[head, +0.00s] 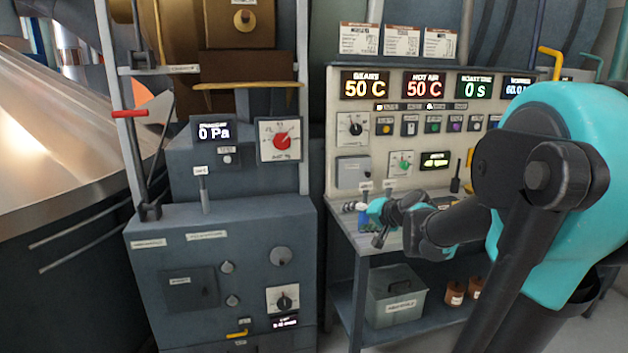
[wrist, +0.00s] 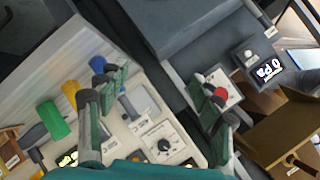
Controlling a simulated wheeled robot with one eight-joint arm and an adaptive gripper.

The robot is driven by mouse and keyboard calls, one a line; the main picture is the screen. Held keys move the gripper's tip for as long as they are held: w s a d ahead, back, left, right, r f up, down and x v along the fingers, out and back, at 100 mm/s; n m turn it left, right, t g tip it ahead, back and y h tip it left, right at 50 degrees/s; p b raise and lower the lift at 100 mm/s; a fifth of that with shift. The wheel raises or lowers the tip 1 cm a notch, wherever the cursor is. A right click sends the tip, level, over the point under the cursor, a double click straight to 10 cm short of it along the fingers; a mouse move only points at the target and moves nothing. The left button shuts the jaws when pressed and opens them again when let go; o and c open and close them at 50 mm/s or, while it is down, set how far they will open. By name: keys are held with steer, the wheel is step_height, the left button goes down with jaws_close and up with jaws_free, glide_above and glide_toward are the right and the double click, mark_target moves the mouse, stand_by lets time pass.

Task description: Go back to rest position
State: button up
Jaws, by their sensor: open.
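My gripper (head: 376,222) is at the end of my teal and black arm, which reaches in from the right in the head view. It hovers by the front left of the control table, in front of the panel. In the wrist view my gripper (wrist: 155,85) shows two fingers spread wide apart with nothing between them. The panel and the grey cabinet are seen beyond the fingers at a steep tilt. My arm hides the right part of the panel in the head view.
The control panel (head: 340,110) reads 50 C twice and 0 s. A grey cabinet (head: 220,245) with dials stands left, with a red knob (head: 282,141) above it. A grey bin (head: 395,296) and brown jars (head: 455,294) sit on the lower shelf. Green (wrist: 52,119) and yellow (wrist: 70,95) items show in the wrist view.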

steer(key=s+d+f+n+g+h, duration=0.2)
steer(key=s+d+f+g+h, duration=0.1)
steer(key=s+f, duration=0.6)
steer(key=s+d+f+n+g+h, duration=0.2)
steer(key=s+d+f+g+h, duration=0.1)
steer(key=s+f, duration=0.7)
steer(key=s, duration=0.4)
steer(key=shift+s+d+f+n, duration=0.15)
steer(key=shift+s+f+n, duration=0.15)
steer(key=shift+s, duration=0.05)
